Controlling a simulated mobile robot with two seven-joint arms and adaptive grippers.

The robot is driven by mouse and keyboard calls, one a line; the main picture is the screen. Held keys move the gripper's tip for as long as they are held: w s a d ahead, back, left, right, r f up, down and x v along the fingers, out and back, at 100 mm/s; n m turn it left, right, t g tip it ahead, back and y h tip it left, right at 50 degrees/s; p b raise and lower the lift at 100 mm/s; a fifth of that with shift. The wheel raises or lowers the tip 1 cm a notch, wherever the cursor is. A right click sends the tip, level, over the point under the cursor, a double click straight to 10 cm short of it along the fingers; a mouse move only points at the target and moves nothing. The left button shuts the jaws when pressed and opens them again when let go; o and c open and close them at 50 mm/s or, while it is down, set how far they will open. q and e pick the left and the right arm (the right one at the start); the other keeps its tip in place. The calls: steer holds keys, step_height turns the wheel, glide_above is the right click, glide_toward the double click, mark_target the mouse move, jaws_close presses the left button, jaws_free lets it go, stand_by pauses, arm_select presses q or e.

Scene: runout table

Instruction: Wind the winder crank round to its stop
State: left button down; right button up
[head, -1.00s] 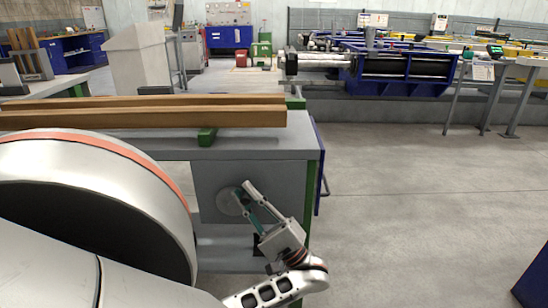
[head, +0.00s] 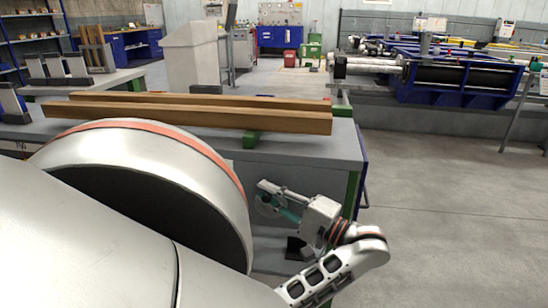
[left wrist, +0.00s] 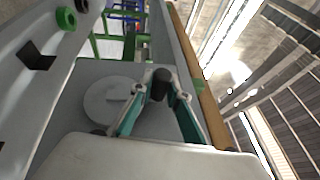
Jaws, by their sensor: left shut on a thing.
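The winder crank's round grey disc (left wrist: 105,104) is on the grey side panel of the runout table, left of my fingers in the left wrist view. Its dark handle knob (left wrist: 161,84) sits between the fingertips of my left gripper (left wrist: 158,92), which is shut on it. In the head view my left gripper (head: 268,196) points left at the panel below the table top, and it hides most of the crank. The crank's stop cannot be made out. My right gripper is not in view.
The runout table's grey top (head: 290,150) carries long wooden beams (head: 200,116) just above my left gripper. A green table leg (head: 351,195) stands close to the right of the gripper. The floor (head: 450,220) to the right is clear.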

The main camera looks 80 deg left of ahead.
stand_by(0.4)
arm_select(q)
steer(key=c, duration=1.9)
jaws_free()
steer(key=shift+s, duration=0.1)
